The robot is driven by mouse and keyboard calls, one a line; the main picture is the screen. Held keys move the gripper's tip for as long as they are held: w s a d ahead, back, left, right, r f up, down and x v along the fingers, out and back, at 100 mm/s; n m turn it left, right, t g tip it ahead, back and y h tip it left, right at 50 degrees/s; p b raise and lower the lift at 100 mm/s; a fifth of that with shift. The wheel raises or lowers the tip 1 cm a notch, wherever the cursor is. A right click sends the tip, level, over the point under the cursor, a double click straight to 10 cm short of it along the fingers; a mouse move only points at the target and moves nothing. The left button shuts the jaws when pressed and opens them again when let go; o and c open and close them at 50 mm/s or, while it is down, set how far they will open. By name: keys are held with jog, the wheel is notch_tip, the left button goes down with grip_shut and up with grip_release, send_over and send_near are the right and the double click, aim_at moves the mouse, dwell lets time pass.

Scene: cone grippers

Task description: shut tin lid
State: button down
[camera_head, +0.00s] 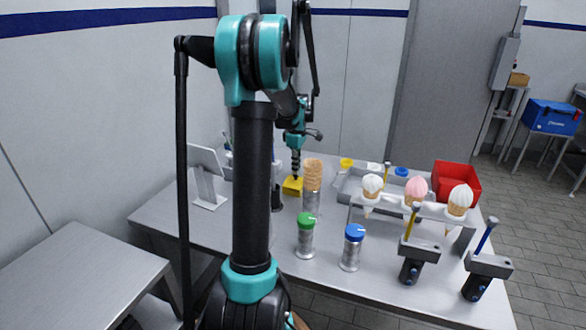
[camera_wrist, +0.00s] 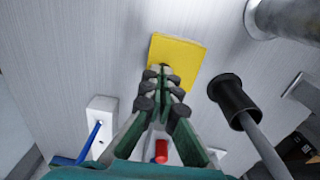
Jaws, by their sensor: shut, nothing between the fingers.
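My gripper (camera_head: 296,168) is shut and empty, pointing down at a yellow square object (camera_head: 292,186) on the table. In the wrist view, my gripper's fingertips (camera_wrist: 163,86) are together over the near edge of the yellow object (camera_wrist: 180,58); I cannot tell if they touch it. I see no clear hinge or raised lid on it and cannot tell whether it is the tin. Two metal canisters stand closer to the head camera, one with a green cap (camera_head: 306,220) and one with a blue cap (camera_head: 354,233); both caps sit on top.
A metal cylinder holding cones (camera_head: 312,175) stands right of the yellow object. A dark cup with a grey handle (camera_wrist: 232,101) is close to my fingers. A rack with three ice-cream cones (camera_head: 416,192) and a red bin (camera_head: 457,180) are at right.

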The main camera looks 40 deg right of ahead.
jog(key=shift+w+d+f, duration=0.1)
jog(key=shift+d+f, duration=0.1)
jog(key=shift+a, duration=0.1)
dwell(0.5)
